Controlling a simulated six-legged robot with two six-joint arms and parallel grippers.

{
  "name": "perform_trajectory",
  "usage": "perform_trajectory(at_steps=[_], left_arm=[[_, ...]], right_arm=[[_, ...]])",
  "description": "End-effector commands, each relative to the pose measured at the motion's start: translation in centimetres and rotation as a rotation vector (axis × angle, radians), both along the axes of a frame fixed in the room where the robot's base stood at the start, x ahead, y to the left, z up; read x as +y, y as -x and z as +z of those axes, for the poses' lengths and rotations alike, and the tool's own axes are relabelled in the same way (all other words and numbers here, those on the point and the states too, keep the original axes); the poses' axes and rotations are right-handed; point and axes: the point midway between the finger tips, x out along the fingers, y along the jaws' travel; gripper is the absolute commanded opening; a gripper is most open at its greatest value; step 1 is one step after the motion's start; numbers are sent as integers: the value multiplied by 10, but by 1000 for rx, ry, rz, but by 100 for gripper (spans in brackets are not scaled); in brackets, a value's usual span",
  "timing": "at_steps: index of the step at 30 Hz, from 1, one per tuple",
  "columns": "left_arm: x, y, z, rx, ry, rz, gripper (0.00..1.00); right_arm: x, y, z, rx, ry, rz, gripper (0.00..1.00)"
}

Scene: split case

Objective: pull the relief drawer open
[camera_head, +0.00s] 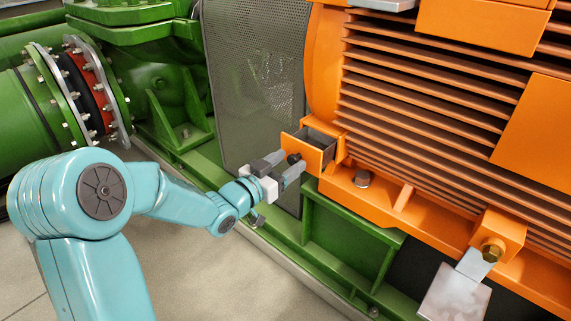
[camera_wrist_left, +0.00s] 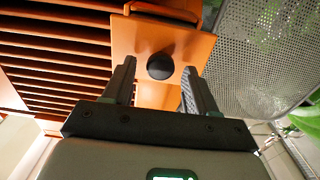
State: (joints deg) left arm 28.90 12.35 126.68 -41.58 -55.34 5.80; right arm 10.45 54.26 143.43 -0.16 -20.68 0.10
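The relief drawer (camera_head: 309,150) is a small orange box on the left end of the orange motor housing. It stands partly pulled out, and its dark hollow inside shows from above. A round black knob (camera_wrist_left: 160,66) sits on its orange front in the left wrist view. My left gripper (camera_head: 288,168) is at the drawer's front. In the left wrist view its two fingers (camera_wrist_left: 158,84) stand apart on either side of the knob, with a gap on each side. Whether the fingertips touch the drawer front is unclear. My right gripper is not in view.
The finned orange motor (camera_head: 430,95) rises right of the drawer. A grey perforated guard (camera_head: 240,70) stands behind and left of it. A green base frame (camera_head: 345,235) runs below. Green pipework (camera_head: 30,110) fills the upper left. The floor (camera_head: 220,280) in front is clear.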

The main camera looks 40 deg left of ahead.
Motion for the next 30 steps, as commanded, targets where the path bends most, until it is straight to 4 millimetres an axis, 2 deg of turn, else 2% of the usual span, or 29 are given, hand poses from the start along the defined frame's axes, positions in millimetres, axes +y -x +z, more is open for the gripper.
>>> perform_trajectory(at_steps=[5, 8, 11, 20, 21, 23, 25, 30], left_arm=[[0, 1, 0, 1, 0, 0, 57], [2, 10, 1, 1, 0, 2, 57], [3, 29, 1, 2, 1, 4, 57], [11, 112, 1, 3, 1, 9, 57], [12, 123, -4, -1, -5, 10, 57], [13, 139, -6, -2, -7, 9, 57], [13, 145, -8, -9, -7, 2, 57], [13, 157, -5, -6, -4, -2, 57]], right_arm=[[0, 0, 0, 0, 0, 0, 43], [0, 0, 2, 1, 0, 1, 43], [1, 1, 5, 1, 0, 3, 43], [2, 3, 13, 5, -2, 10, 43], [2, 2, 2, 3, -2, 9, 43], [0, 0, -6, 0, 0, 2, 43], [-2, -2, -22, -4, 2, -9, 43], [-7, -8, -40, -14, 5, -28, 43]])
